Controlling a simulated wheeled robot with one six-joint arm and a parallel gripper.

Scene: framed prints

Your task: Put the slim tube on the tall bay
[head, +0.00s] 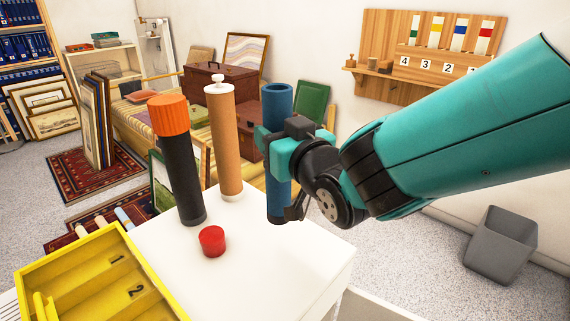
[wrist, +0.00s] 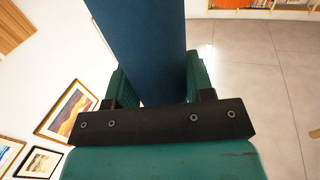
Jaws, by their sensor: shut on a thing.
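My gripper (head: 276,145) is shut on a blue tube (head: 277,101), which is upright and open at its top. Its lower end is at the white table top, and I cannot tell whether it touches. In the wrist view the blue tube (wrist: 146,42) runs up between the green fingers (wrist: 153,88). A tan tube (head: 226,140) with a white knob stands left of it. A thicker black tube (head: 181,180) with an orange cap stands further left. A yellow tray (head: 110,232) with numbered bays, 1 and 2 readable, is at the lower left. I cannot tell which bay is the tall one.
A red cap (head: 212,241) lies on the white table (head: 270,270), whose front right is clear. A wooden wall rack (head: 430,50) has number cards and coloured strips. A grey bin (head: 499,245) stands on the floor at right. Framed prints (head: 97,120) lean at left.

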